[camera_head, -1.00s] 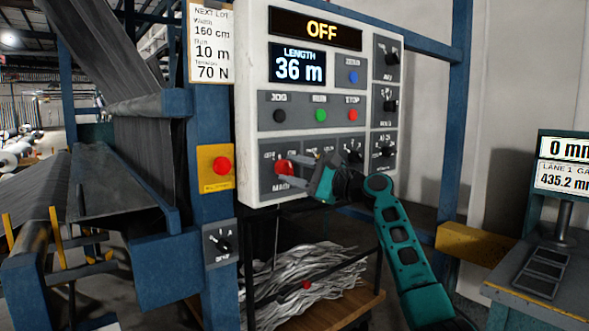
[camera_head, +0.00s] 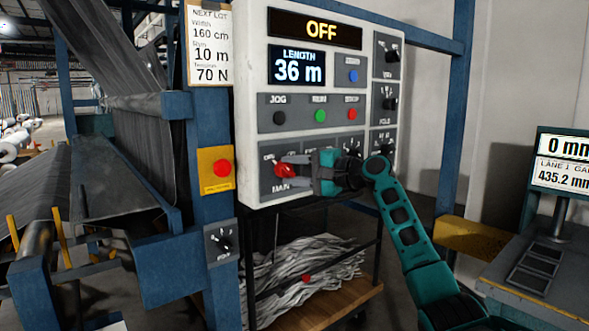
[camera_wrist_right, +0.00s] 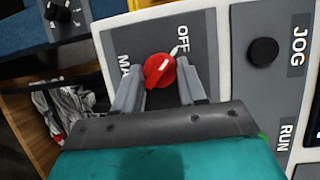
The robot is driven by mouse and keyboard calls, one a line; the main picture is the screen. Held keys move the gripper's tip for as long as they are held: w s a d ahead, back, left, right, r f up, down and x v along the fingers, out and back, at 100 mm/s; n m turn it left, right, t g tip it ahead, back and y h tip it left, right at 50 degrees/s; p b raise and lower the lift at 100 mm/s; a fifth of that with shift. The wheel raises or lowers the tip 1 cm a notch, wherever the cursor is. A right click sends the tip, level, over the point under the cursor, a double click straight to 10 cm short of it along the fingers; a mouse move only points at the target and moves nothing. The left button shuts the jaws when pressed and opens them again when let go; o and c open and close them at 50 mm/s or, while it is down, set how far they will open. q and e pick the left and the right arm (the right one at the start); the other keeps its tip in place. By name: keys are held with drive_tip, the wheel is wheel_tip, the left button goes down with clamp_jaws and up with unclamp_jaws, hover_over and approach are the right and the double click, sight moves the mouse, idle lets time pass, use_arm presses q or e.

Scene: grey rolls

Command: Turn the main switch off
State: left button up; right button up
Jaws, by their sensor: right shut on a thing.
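The red main switch knob (camera_head: 285,171) sits at the lower left of the white control panel (camera_head: 247,110), above the word MAIN. My right gripper (camera_head: 294,172) reaches it from the right, its fingers shut on the knob. In the right wrist view the red knob (camera_wrist_right: 160,71) lies between the two fingers of my right gripper (camera_wrist_right: 159,82). Its white line slants toward the side where OFF is printed. The top display (camera_head: 318,29) reads OFF. My left gripper is not in view.
Black, green and red buttons (camera_head: 352,114) sit just above the gripper. More dials (camera_head: 388,100) line the panel's right side. A yellow box with a red button (camera_head: 221,168) is left of the panel. A cart of grey strands (camera_head: 300,275) stands below.

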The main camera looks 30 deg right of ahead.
idle(0.3)
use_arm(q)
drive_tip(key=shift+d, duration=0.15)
use_arm(e)
drive_tip(key=o, duration=1.1)
drive_tip(key=shift+c, duration=0.2)
use_arm(q)
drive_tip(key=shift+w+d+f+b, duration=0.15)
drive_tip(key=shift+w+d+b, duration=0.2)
drive_tip(key=shift+b, duration=0.45)
use_arm(e)
drive_tip(key=v, duration=1.3)
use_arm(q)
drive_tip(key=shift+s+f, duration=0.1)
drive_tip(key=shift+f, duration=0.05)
